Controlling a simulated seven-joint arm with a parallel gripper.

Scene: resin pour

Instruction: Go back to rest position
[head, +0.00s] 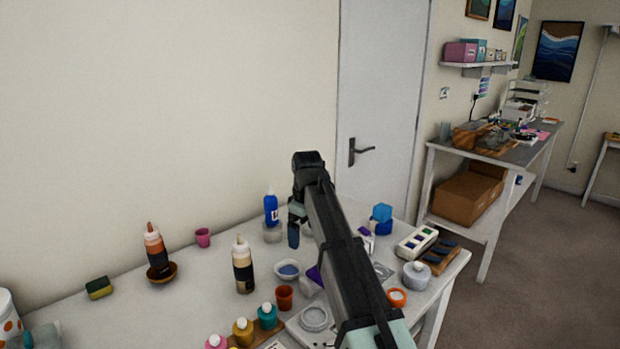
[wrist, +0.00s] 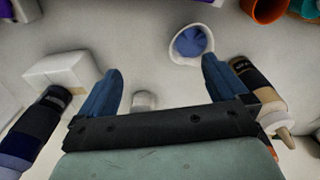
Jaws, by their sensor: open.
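My gripper (head: 294,232) hangs at the end of my arm over the back middle of the white table in the head view, fingers pointing down. In the wrist view my gripper (wrist: 160,70) has its two blue fingers wide apart with nothing held between them. The arm hides part of the table's right side.
A squeeze bottle (head: 243,268) and a blue bottle (head: 271,208) stand near the gripper. Another squeeze bottle (head: 154,248) stands left in a brown bowl. A brown cup (head: 285,298) and several paint jars crowd the front. Table space at left is mostly clear.

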